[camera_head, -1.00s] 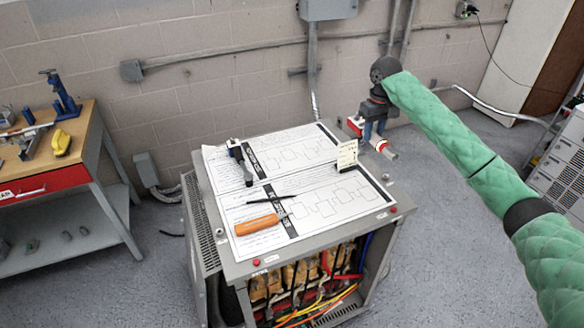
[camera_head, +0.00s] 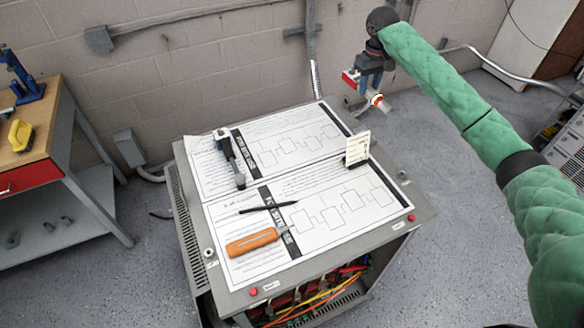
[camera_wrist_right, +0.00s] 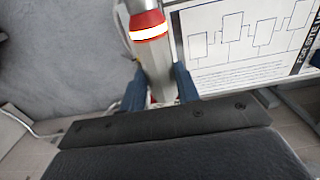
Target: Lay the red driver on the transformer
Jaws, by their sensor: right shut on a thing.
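The transformer (camera_head: 425,215) is a grey cabinet with printed diagram sheets on its top and wires in its open front. My right gripper (camera_head: 366,84) is shut on a grey tool with red and pale bands (camera_head: 379,102), beyond the cabinet's back right edge and apart from it. I cannot tell for sure that this is the red driver. In the right wrist view the tool (camera_wrist_right: 158,65) stands between the blue fingers (camera_wrist_right: 157,88), its lower end hidden by the gripper. An orange-handled tool (camera_head: 252,242) lies on the sheets at the front left. My left gripper is out of view.
A black-handled tool (camera_head: 229,158), a thin dark pen-like item (camera_head: 267,207) and a small upright card (camera_head: 357,148) are on the top. The right part of the sheets (camera_head: 340,210) is bare. A workbench (camera_head: 60,125) stands at the left, a wall behind.

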